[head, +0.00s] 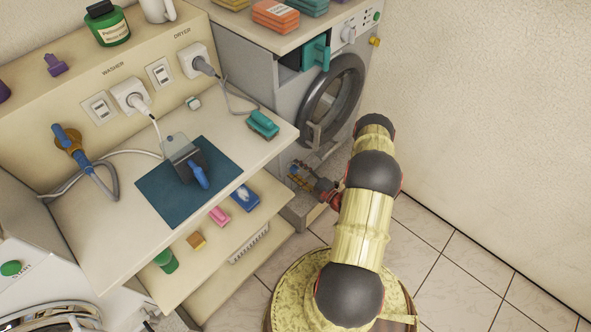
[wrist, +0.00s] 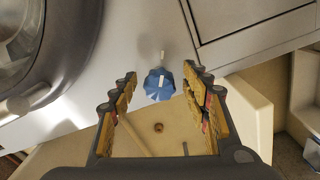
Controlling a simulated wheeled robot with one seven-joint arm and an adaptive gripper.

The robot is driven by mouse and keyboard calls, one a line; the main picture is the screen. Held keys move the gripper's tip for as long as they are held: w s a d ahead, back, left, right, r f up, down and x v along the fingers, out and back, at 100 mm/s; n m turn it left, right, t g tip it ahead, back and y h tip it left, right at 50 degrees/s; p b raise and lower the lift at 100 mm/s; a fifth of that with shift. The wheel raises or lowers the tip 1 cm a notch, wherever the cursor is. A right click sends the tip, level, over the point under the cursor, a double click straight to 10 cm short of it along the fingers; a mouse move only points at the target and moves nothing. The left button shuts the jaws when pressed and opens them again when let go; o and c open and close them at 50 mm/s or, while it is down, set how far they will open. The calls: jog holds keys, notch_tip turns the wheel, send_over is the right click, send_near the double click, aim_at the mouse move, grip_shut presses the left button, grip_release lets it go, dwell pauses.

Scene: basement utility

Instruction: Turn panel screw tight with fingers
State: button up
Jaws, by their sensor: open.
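A blue, lobed screw head (wrist: 158,88) with a white stripe shows in the wrist view, against the light grey machine front. A thin pale mark stands just above it. My gripper (wrist: 158,79) is open, one finger on each side of the screw head, with visible gaps on both sides. I cannot tell how deep the fingertips reach. In the head view my gripper (head: 306,178) is low in front of the dryer (head: 290,95), below and left of its round door.
A beige board with a small round hole (wrist: 158,128) lies below the screw in the wrist view. The bench (head: 95,235) and its lower shelf with small coloured items stand left of my arm. The tiled floor (head: 460,275) at right is clear.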

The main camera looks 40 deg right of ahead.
jog(key=s, duration=1.1)
jog(key=shift+d, duration=0.4)
